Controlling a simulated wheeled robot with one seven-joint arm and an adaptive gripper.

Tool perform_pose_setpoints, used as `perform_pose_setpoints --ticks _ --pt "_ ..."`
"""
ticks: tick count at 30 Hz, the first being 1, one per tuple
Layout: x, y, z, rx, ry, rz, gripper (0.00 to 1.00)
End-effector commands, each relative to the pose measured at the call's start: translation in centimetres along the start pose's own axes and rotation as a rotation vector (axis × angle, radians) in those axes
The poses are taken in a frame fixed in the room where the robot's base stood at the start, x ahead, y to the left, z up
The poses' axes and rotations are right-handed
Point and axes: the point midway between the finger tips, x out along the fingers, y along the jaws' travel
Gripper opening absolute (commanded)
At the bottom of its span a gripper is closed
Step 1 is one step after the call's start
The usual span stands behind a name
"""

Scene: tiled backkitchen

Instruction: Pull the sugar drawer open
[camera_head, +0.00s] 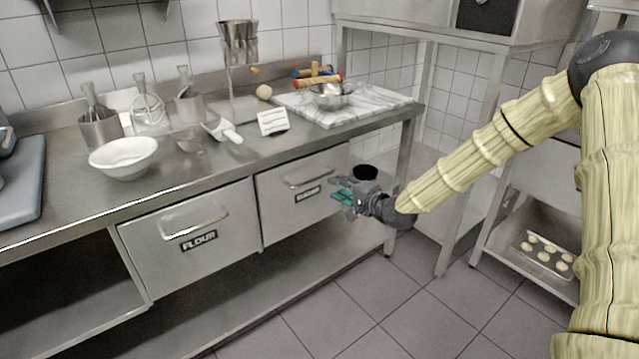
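Two steel drawers hang under the counter. The left one (190,245) is labelled FLOUR. The right one, the sugar drawer (285,220), has a small dark label (308,194) that is hard to read. Its bar handle (306,177) is on the upper front. Both drawers look closed. My gripper (336,188) is at the right end of the sugar drawer's front, right of the handle and label. Its fingers, with teal pads, point left and are apart, with nothing between them. I cannot tell how far it is from the drawer front.
The steel counter (75,180) holds a white bowl (124,158), a scoop (222,131), utensil pots and a marble board (375,101). A black bowl (365,172) shows behind my gripper. A rack with a tray of dough pieces (543,254) stands right. The tiled floor in front is clear.

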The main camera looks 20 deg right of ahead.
Motion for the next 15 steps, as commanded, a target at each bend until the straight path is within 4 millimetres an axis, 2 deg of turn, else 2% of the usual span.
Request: perform_pose_setpoints --ticks 5,15 --pt "1.2 -0.4 -0.2 0.005 0.000 -0.009 0.34" --pt "6.5 -0.3 -0.2 0.003 0.001 -0.007 0.34"
